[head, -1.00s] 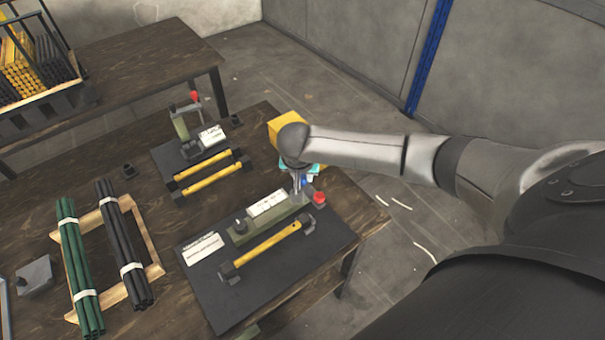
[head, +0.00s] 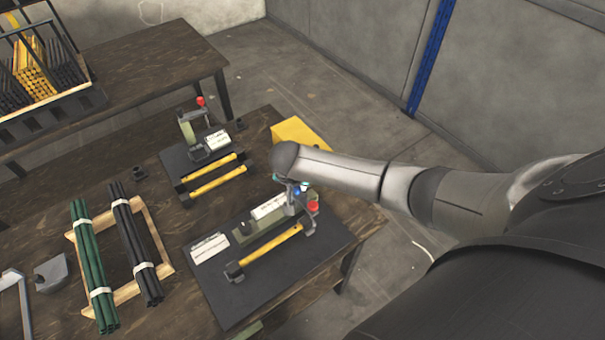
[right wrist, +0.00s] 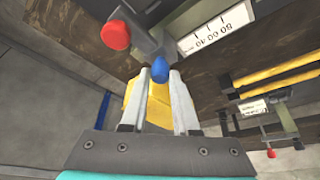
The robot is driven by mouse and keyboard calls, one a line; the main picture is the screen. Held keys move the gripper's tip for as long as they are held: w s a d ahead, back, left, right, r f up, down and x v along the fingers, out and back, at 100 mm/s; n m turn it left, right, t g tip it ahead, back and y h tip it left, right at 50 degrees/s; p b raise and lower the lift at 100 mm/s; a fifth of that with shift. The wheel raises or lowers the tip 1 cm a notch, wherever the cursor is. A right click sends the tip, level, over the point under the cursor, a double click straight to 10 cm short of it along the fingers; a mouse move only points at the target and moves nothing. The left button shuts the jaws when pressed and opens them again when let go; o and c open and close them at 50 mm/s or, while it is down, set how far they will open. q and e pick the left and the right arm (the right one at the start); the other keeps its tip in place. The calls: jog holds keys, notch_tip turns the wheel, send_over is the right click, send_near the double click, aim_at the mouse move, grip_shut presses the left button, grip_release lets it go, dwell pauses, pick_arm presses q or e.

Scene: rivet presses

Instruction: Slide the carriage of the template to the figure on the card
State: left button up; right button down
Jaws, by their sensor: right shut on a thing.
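The template is a green bar with a white scale strip (head: 270,206) on a dark mat (head: 270,286). Its grey carriage, with a red knob (head: 313,207), is near the bar's right end. My right gripper (head: 295,190) is over the carriage from above. In the right wrist view its fingers (right wrist: 159,80) are shut on the blue knob (right wrist: 160,69), with the red knob (right wrist: 116,35) beside it. A white card (head: 209,248) lies at the mat's left; its print is too small to read. My left gripper is out of view.
A yellow bar (head: 268,252) lies in front of the template. A second press (head: 200,142) with yellow bars stands behind. Green rods (head: 92,265) and black rods (head: 135,242) rest on a wooden rack at left. A yellow box (head: 300,134) is behind my right arm.

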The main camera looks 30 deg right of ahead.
jog(key=a+p, duration=0.2)
jog(key=a, duration=0.1)
jog(key=shift+w+a+r+p, duration=0.15)
jog(key=shift+a+r+p, duration=0.15)
jog(key=shift+r, duration=0.1)
jog(key=a, duration=0.4)
jog(key=shift+a+f+p, duration=0.1)
jog(key=shift+f+p, duration=0.05)
jog(key=shift+p, duration=0.2)
jog(key=shift+s+a, duration=0.2)
jog(key=shift+a, duration=0.35)
jog(key=c, duration=0.7)
grip_release()
jog(key=shift+s+d+f, duration=0.1)
jog(key=shift+s+f, duration=0.1)
jog(key=shift+o, duration=0.2)
jog(key=shift+r, duration=0.1)
